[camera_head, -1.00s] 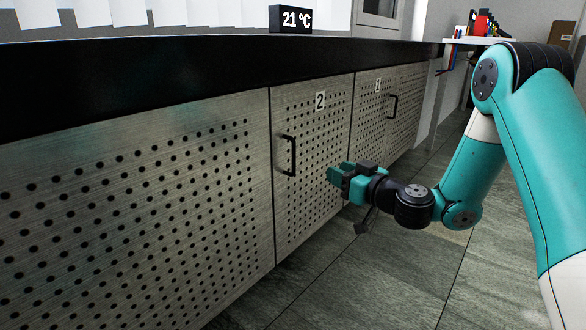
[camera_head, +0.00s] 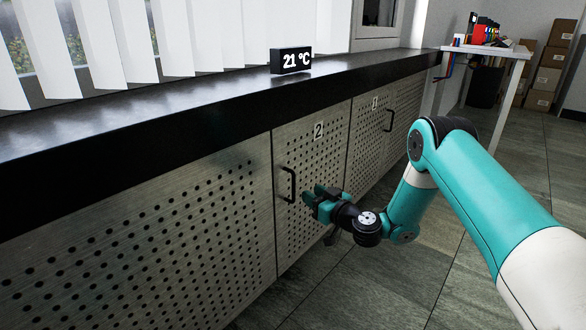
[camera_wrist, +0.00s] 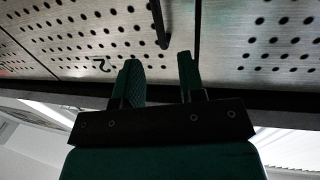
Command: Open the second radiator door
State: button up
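The second radiator door (camera_head: 312,215) is a perforated grey panel marked "2", and it is closed. Its black vertical bar handle (camera_head: 288,185) is at the door's left edge. My gripper (camera_head: 308,196) is just right of the handle, in front of the door. In the wrist view, my gripper (camera_wrist: 160,82) has its two green fingers apart with nothing between them. The handle (camera_wrist: 160,25) shows ahead of the gap between them, and its far end is cut off by the frame. The upside-down "2" of the door (camera_wrist: 75,30) shows beside it.
A door marked "1" (camera_head: 378,135) with its own handle stands further along. A wide perforated panel (camera_head: 140,240) is on the left. A dark ledge (camera_head: 190,110) overhangs them and carries a temperature display (camera_head: 291,60). The tiled floor (camera_head: 470,250) at right is mostly clear.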

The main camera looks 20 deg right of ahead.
aim_at(294, 183)
jog(key=b+x, duration=0.2)
jog(key=x, duration=0.6)
jog(key=shift+w+a+f, duration=0.1)
jog(key=shift+w+a, duration=0.1)
jog(key=shift+w, duration=0.3)
grip_shut()
